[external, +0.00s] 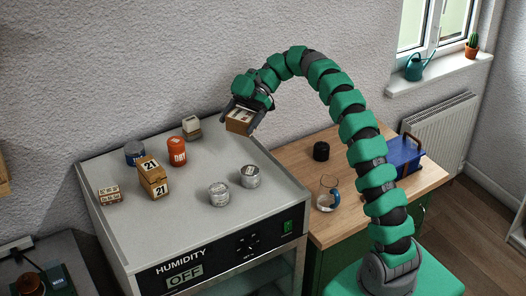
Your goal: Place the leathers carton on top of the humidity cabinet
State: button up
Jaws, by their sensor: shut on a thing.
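My gripper (240,119) is shut on a small brown carton (238,127) with a pale label on its top face, taken to be the leathers carton; the label is too small to read. The carton appears close to level, with a finger on either side. It shows near the back right corner of the humidity cabinet (215,165), a grey-topped unit with HUMIDITY and OFF on its front. Whether the carton is over the cabinet top or just beyond its edge, and how high, I cannot tell.
On the cabinet top stand two stacked "21" boxes (153,177), an orange tin (176,152), a blue-dark tin (135,153), two silver tins (219,194), and small boxes (109,195). Its right part is clear. The wooden bench holds a glass mug (328,194), black cylinder (321,151) and blue case (404,156).

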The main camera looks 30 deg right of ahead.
jog(key=shift+f+p, duration=1.2)
jog(key=shift+f, duration=3.8)
jog(key=shift+f, duration=0.1)
jog(key=o, duration=0.8)
jog(key=v, duration=0.6)
jog(key=shift+a+b, duration=0.1)
jog(key=shift+b, duration=0.3)
jog(key=shift+p+v, duration=0.45)
jog(key=shift+v, duration=0.4)
